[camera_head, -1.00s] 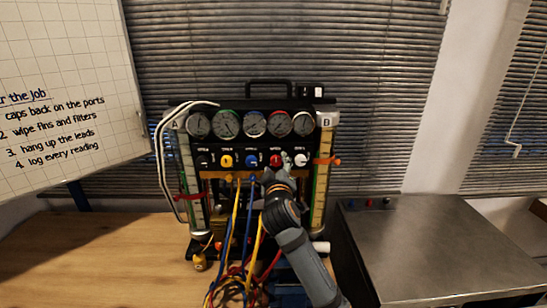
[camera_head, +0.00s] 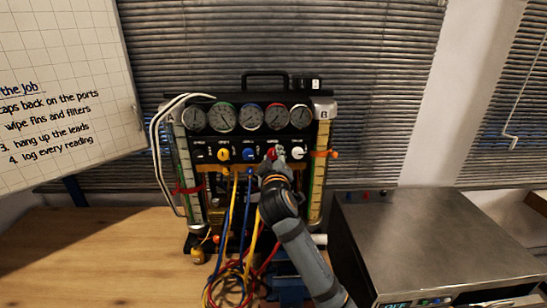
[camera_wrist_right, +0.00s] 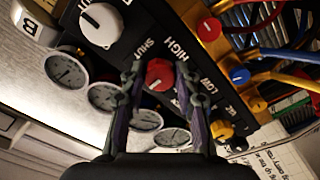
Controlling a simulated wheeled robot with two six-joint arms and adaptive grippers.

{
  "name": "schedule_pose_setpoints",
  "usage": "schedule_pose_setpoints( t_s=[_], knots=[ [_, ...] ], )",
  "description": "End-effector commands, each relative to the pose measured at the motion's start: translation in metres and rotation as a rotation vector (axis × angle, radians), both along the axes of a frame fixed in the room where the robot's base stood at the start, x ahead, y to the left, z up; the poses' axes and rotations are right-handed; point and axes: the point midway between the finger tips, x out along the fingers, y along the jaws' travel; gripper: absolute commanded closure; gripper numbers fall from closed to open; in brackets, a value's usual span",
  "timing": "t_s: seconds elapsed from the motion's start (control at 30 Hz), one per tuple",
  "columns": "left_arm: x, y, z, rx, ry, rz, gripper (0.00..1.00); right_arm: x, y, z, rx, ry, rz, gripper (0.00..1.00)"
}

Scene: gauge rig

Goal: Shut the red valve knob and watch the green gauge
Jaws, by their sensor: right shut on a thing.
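The red valve knob (camera_head: 271,152) is on the front panel of the gauge rig, mostly hidden by my right gripper in the head view. In the right wrist view the red knob (camera_wrist_right: 160,73) sits between the two fingers, beside the printed words SHUT and HIGH. My right gripper (camera_head: 272,161) is shut on it; its fingers also show in the wrist view (camera_wrist_right: 163,78). The green gauge (camera_head: 222,118), with a green rim, is second from the left in the gauge row; its needle is too small to read surely. My left gripper is not in view.
A white knob (camera_head: 298,153) is right of the red one; blue (camera_head: 250,154) and yellow (camera_head: 223,155) knobs are left. Coloured hoses (camera_head: 234,215) hang in front of the rig. A metal box (camera_head: 430,235) stands to the right. The wooden bench (camera_head: 90,255) is clear at left.

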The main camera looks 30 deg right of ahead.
Motion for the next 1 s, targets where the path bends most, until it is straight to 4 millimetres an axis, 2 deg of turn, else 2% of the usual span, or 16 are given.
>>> schedule_pose_setpoints(
  t_s=[0.37, 1.0],
  knots=[
    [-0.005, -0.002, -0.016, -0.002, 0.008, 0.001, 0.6, 0.0, 0.0, -0.002, 0.135, -0.087, -0.001, 1.0],
    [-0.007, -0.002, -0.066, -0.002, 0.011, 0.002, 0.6, 0.0, 0.0, -0.003, 0.647, -0.402, 0.002, 1.0]
  ],
)
